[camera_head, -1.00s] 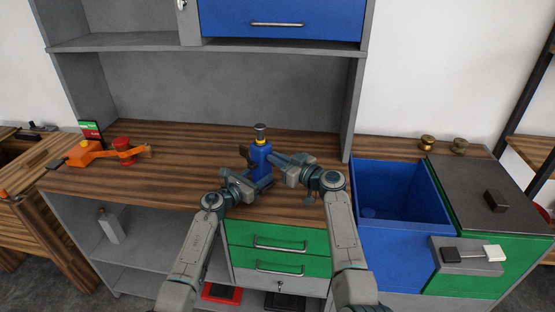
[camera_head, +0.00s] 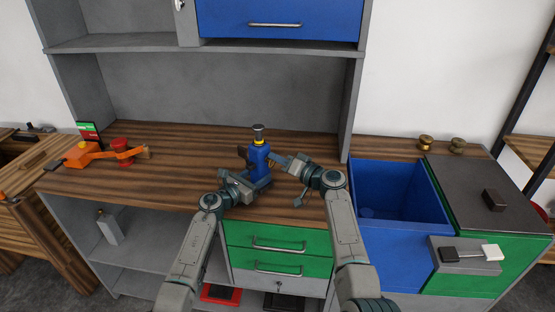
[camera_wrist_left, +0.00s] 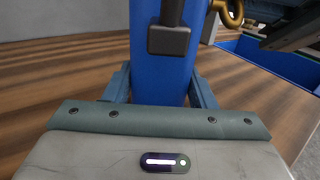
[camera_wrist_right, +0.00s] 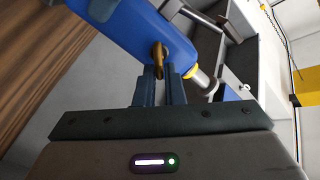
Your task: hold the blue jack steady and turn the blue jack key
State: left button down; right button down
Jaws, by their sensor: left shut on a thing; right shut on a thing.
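The blue jack (camera_head: 258,160) stands upright on the wooden bench, with a yellow collar and a grey post with a dark cap on top. My left gripper (camera_head: 252,182) is shut around the jack's lower body. In the left wrist view the fingers (camera_wrist_left: 160,85) lie on both sides of the blue body (camera_wrist_left: 158,68). The brass key (camera_wrist_right: 160,56) sticks out of the jack's side in the right wrist view. My right gripper (camera_wrist_right: 160,75) is shut on the key. In the head view the right gripper (camera_head: 279,161) is at the jack's right side.
An orange and red device (camera_head: 105,154) stands at the bench's left. Two brass knobs (camera_head: 426,142) sit at the back right. An open blue bin (camera_head: 400,232) is right of the bench. Green drawers (camera_head: 280,240) lie below. The bench between the device and jack is clear.

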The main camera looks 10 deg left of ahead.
pick_arm(q)
jog(key=shift+r, duration=0.15)
pick_arm(e)
jog(key=shift+w+d+f+m, duration=0.15)
jog(key=shift+f+m, duration=0.1)
jog(key=shift+m, duration=1.3)
jog(key=shift+w+d+f+m, duration=0.1)
jog(key=shift+f+m, duration=0.2)
jog(key=shift+m, duration=1.3)
jog(key=shift+w+d+f+m, duration=0.15)
jog(key=shift+f+m, duration=0.1)
jog(key=shift+m, duration=1.3)
jog(key=shift+a, duration=0.1)
jog(key=c, duration=1.6)
grip_release()
jog(key=shift+o, duration=0.4)
jog(key=shift+s, duration=0.1)
jog(key=shift+a, duration=0.1)
jog(key=v, duration=1.2)
